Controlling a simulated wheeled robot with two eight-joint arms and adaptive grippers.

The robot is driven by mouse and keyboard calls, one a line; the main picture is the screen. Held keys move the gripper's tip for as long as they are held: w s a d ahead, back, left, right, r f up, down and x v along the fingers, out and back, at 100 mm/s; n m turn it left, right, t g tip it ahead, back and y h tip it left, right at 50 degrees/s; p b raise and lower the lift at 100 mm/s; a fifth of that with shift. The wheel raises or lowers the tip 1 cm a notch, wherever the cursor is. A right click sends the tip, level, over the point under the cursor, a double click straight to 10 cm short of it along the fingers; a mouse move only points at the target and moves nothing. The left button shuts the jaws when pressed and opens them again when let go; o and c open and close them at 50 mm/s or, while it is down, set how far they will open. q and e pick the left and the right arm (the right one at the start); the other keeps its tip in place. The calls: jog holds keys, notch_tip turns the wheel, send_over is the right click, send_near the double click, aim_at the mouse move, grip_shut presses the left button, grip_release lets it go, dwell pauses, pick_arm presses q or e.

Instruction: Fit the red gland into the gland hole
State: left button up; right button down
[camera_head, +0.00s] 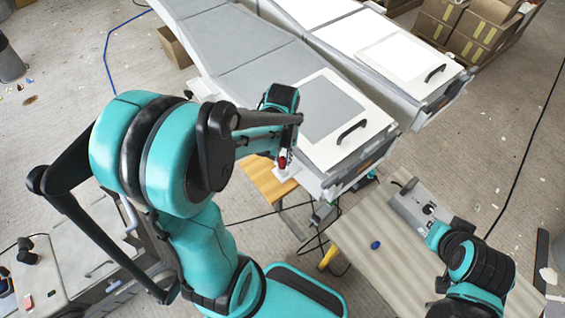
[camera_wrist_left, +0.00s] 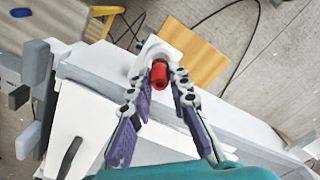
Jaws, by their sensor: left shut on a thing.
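The red gland (camera_head: 282,161) is a small red cylinder beside the near edge of the white mould. My left gripper (camera_head: 284,152) is shut on it. In the left wrist view the red gland (camera_wrist_left: 159,74) sits between the two fingertips (camera_wrist_left: 158,82), in front of a white bracket (camera_wrist_left: 178,36) on the mould's edge. The bracket (camera_head: 285,172) shows just below the gland in the head view. The gland hides any hole behind it, so I cannot tell whether it is in it. My right gripper (camera_head: 437,236) is by a grey box; its fingers are unclear.
The white mould (camera_head: 314,148) with a black handle (camera_head: 351,131) lies close to my left gripper. A wooden board (camera_head: 262,182) is below it. A table (camera_head: 358,232) at the right carries the grey box (camera_head: 412,204) and a blue oval piece (camera_head: 375,245). Cables cross the floor.

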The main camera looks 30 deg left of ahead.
pick_arm(q)
notch_tip(320, 180, down, 3)
jog(key=shift+w+r+b, duration=0.1)
jog(key=shift+r+b, duration=0.05)
jog(key=shift+b, duration=0.2)
jog(key=o, duration=0.9)
jog(key=shift+c, duration=0.2)
